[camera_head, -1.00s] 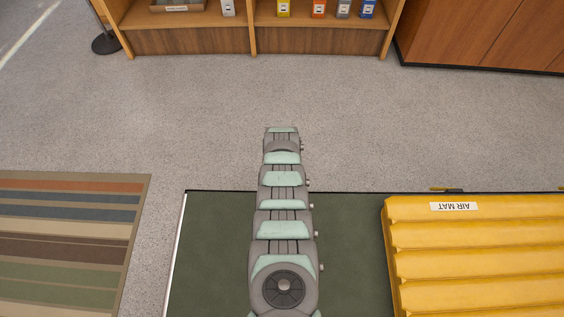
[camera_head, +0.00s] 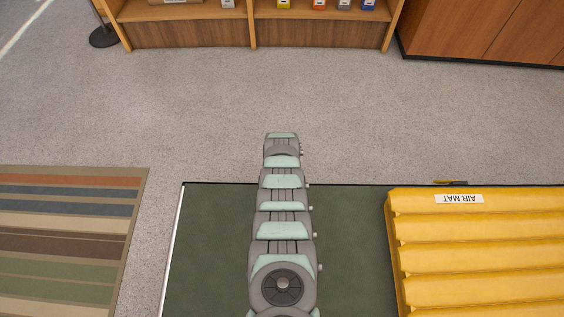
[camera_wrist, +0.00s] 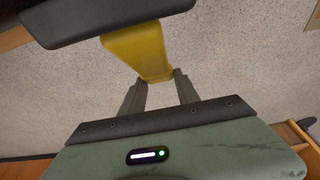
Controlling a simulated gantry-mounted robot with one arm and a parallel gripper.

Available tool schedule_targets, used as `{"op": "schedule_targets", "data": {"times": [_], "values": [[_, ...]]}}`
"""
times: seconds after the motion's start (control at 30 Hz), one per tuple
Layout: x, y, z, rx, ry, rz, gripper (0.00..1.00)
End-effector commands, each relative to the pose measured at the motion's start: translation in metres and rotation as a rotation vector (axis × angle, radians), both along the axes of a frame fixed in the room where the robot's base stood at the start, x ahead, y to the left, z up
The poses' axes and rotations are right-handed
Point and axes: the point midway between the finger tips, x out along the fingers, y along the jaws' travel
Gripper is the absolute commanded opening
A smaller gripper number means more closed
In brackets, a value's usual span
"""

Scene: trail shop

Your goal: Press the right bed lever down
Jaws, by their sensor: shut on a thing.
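In the wrist view, a wide yellow lever (camera_wrist: 137,48) sticks out from under a dark bar across the top. My gripper (camera_wrist: 157,77) has its two grey fingers at the free end of this lever, one at each side, and is shut on it. In the head view, a small yellow lever (camera_head: 450,182) shows at the far edge of a dark green bed (camera_head: 345,235), beside a yellow air mat. My arm covers the middle of the bed there and my gripper is hidden. I cannot tell whether both views show the same lever.
The yellow air mat (camera_head: 480,240) lies on the right of the bed. A striped rug (camera_head: 65,235) lies at the left. Open carpet stretches from the bed to the wooden shelf (camera_head: 190,37) and the brown cabinet (camera_head: 480,25).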

Motion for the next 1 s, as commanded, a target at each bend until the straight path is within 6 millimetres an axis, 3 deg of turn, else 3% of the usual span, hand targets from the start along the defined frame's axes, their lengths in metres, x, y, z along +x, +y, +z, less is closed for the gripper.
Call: {"op": "schedule_targets", "data": {"times": [0.3,1.0], "values": [[-0.011,0.000,-0.018,0.001,0.000,0.000,0.00],[-0.014,0.000,-0.019,0.000,0.005,0.000,0.00]]}}
